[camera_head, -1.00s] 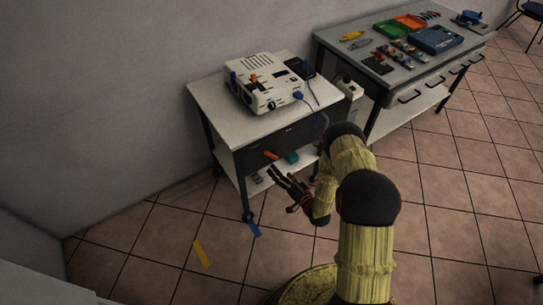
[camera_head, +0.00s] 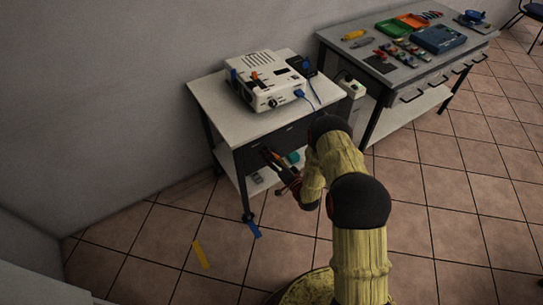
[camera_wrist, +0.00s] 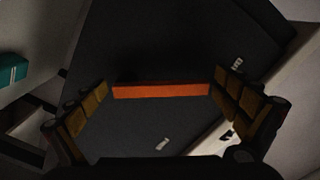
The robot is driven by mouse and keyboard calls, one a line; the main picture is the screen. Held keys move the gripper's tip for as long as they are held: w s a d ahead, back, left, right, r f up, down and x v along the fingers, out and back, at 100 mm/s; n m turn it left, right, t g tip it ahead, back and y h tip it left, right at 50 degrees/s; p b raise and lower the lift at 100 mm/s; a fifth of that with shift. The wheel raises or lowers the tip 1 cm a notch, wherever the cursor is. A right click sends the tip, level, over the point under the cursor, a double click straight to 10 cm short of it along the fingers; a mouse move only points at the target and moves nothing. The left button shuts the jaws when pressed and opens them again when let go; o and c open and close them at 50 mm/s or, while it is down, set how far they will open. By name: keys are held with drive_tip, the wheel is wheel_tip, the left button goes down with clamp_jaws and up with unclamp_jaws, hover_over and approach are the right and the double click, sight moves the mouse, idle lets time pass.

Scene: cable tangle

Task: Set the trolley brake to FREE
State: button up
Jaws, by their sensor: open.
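The trolley (camera_head: 205,97) has a white top, dark legs and a dark front panel, and stands against the wall. In the wrist view an orange bar (camera_wrist: 160,90), which looks like the brake lever, lies across the dark panel (camera_wrist: 150,40). It sits between the two fingers of my gripper (camera_wrist: 165,98). The fingers are open, one on each side, with a gap at the right; contact at the left end is unclear. Small white markings show on the panel, too small to read. In the head view my gripper (camera_head: 273,163) is at the trolley's front and largely covers the lever.
A white device (camera_head: 268,80) with a blue cable stands on the trolley top. A teal item (camera_head: 293,157) is on the lower shelf. A workbench (camera_head: 370,80) with trays and tools stands to the right. Blue (camera_head: 254,229) and yellow (camera_head: 200,254) strips lie on open tiled floor.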

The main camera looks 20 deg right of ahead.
drive_tip(key=shift+c, duration=0.3)
drive_tip(key=c, duration=1.5)
drive_tip(key=shift+c, duration=0.4)
